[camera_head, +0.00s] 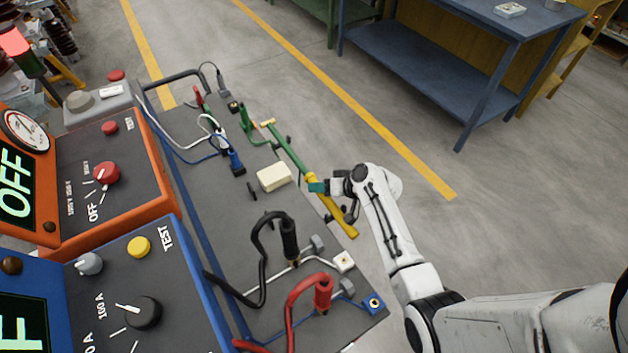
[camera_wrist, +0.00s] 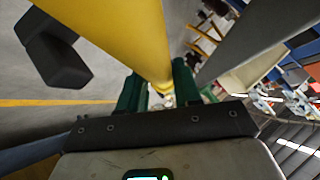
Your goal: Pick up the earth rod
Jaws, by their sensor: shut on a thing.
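The earth rod (camera_head: 328,208) is a long rod, yellow at its near end and green towards its far end, with a light tip. In the head view it lies diagonally along the right side of the dark grey bench top. My gripper (camera_head: 317,187) reaches in from the right, its teal fingers shut on the yellow part. In the wrist view the thick yellow rod (camera_wrist: 120,30) passes between the green fingers (camera_wrist: 158,92). The fingers hide part of it. I cannot tell whether the rod is clear of the surface.
A cream block (camera_head: 273,177) lies left of the rod. Orange (camera_head: 105,180) and blue (camera_head: 140,290) test sets line the left. A blue table (camera_head: 440,75) stands beyond open floor.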

